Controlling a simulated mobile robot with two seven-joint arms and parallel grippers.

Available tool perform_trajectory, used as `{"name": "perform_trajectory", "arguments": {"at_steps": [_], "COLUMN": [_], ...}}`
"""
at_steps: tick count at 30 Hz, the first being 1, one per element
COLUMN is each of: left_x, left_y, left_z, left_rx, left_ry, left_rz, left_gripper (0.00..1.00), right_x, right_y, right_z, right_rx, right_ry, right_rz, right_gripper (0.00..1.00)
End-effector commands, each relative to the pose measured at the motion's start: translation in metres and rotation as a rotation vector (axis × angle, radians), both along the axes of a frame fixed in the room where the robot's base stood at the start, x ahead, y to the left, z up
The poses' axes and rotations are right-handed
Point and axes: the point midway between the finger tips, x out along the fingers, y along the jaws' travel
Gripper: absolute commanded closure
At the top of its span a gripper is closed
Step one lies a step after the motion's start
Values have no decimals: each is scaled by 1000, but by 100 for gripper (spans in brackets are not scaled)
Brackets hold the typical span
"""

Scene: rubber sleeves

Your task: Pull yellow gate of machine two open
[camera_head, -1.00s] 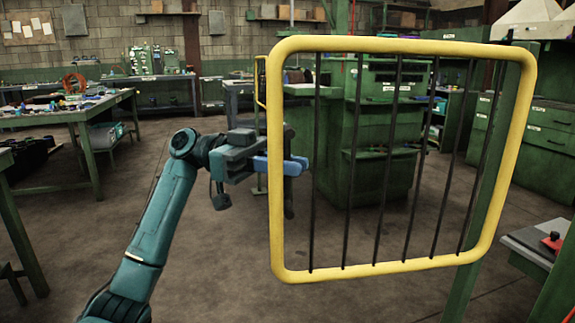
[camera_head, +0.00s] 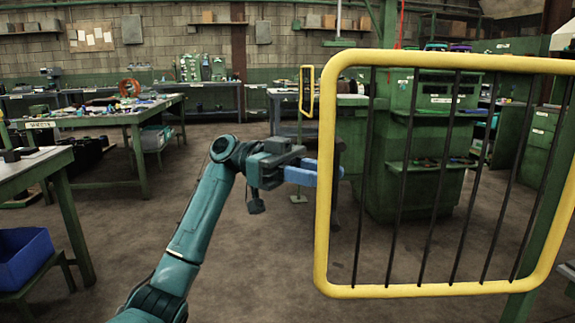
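The yellow gate (camera_head: 322,190), a rounded yellow tube frame with black vertical bars, fills the right side of the head view. Its right edge runs out of the picture. My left gripper (camera_head: 325,172), with blue fingers, reaches in from the left at the gate's left upright. The fingertips are partly hidden around that tube, so I cannot tell whether they touch it or how far they are closed. A second, smaller yellow frame (camera_head: 306,90) stands farther back, behind the gate's left edge. My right gripper is not in view.
A green machine (camera_head: 420,150) stands behind the bars. A cluttered workbench (camera_head: 100,117) is at left, with a nearer bench (camera_head: 30,168) and a blue bin (camera_head: 24,258) at the left edge. The concrete floor (camera_head: 240,270) around my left arm is clear.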

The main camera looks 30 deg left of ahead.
Motion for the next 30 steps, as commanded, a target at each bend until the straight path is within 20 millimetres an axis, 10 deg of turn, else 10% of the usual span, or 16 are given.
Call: {"name": "perform_trajectory", "arguments": {"at_steps": [13, 30], "left_x": [3, 2], "left_y": [92, 106], "left_z": [2, 0], "left_rx": [-1, 0], "left_ry": [0, 0], "left_rz": [4, 0], "left_gripper": [70, 70], "right_x": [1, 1], "right_y": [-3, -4], "right_z": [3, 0], "right_rx": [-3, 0], "right_ry": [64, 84], "right_rz": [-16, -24], "right_gripper": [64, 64]}}
